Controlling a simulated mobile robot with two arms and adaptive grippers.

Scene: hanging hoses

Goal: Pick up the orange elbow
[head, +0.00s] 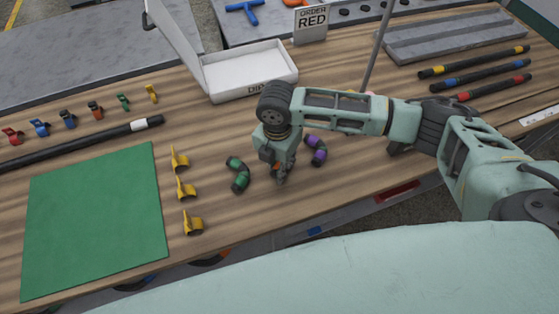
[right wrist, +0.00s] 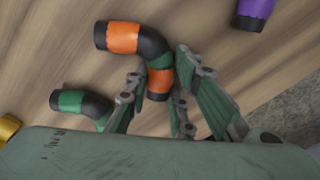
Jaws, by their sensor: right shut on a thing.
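The orange elbow (right wrist: 124,38) shows in the right wrist view as a bent pipe with orange bands and black ends and joint. My right gripper (right wrist: 157,80) is shut on one leg of it, with green-padded fingers on both sides. In the head view my right gripper (head: 280,177) points down at the table between a green elbow (head: 239,174) and a purple elbow (head: 316,149). There the gripper hides nearly all of the orange elbow; only a small orange patch shows. My left gripper is not in view.
The green elbow and purple elbow lie close on either side. Yellow clips (head: 187,188) stand left of them, beside a green mat (head: 95,222). A white tray (head: 248,72) stands behind. Hoses (head: 474,62) lie at the right.

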